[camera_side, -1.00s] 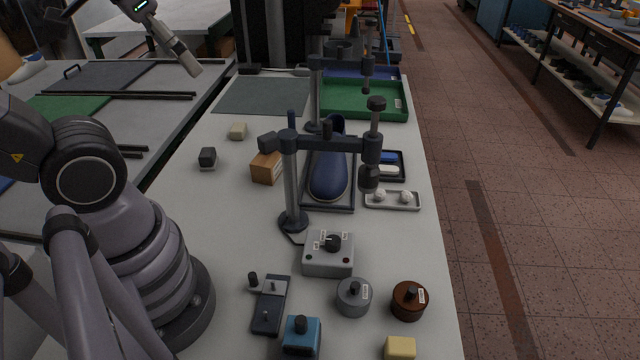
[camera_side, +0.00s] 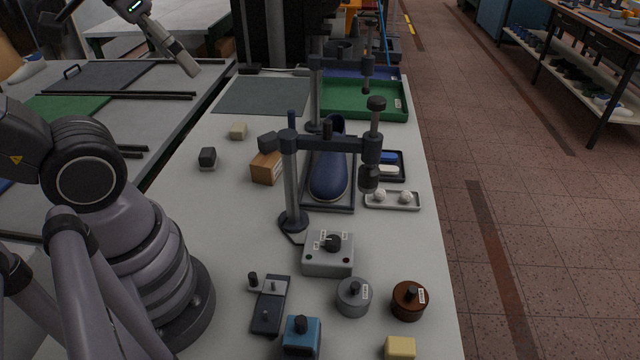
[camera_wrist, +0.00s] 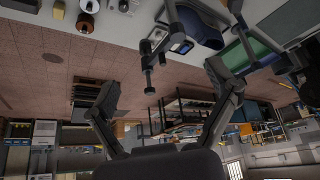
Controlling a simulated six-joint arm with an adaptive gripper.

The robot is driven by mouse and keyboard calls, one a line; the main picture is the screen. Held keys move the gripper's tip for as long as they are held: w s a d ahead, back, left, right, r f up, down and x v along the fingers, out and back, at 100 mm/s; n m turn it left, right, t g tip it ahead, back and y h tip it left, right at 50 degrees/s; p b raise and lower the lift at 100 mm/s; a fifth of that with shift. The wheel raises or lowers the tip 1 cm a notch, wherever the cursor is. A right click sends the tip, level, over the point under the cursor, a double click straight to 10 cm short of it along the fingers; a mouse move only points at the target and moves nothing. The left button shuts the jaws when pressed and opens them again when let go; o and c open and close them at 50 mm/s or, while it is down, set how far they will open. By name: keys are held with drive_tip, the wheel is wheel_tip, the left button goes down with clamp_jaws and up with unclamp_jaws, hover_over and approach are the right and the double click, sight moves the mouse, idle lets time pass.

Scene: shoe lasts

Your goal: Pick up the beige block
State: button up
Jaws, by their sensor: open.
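The beige block (camera_side: 238,131) is a small pale cube. It stands on the left part of the light grey table in the side view, beyond the wooden block and the dark cube. I cannot make it out in the wrist view. My gripper (camera_wrist: 161,74) shows in the wrist view with its two fingers wide apart and nothing between them. It faces out over the table toward the aisle, apart from the block.
A dark cube (camera_side: 207,158) and a wooden block (camera_side: 266,167) stand nearest the beige block. Clamp posts (camera_side: 290,185) rise around a blue shoe last (camera_side: 328,172). A green tray (camera_side: 364,112) lies at the back. A yellow block (camera_side: 400,347) is at the front.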

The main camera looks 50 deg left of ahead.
drive_tip(key=w+a+f+n+t+y, duration=0.1)
drive_tip(key=w+a+f+n, duration=0.2)
drive_tip(key=w, duration=0.7)
drive_tip(key=w+a+f+n+t, duration=0.1)
drive_tip(key=w+a+f+n, duration=0.15)
drive_tip(key=w, duration=0.75)
drive_tip(key=w+a+f+n+y, duration=0.35)
drive_tip(key=w+a+f, duration=0.35)
drive_tip(key=a+f, duration=0.3)
drive_tip(key=n+g+y, duration=0.3)
drive_tip(key=n+y, duration=0.2)
drive_tip(key=y, duration=0.2)
approach(237, 127)
drive_tip(key=x, duration=0.3)
drive_tip(key=shift+s+a, duration=0.1)
drive_tip(key=shift+m, duration=0.3)
drive_tip(key=x, duration=0.5)
drive_tip(key=shift+w+a+f, duration=0.15)
drive_tip(key=shift+w+a, duration=0.05)
drive_tip(key=shift+w, duration=0.15)
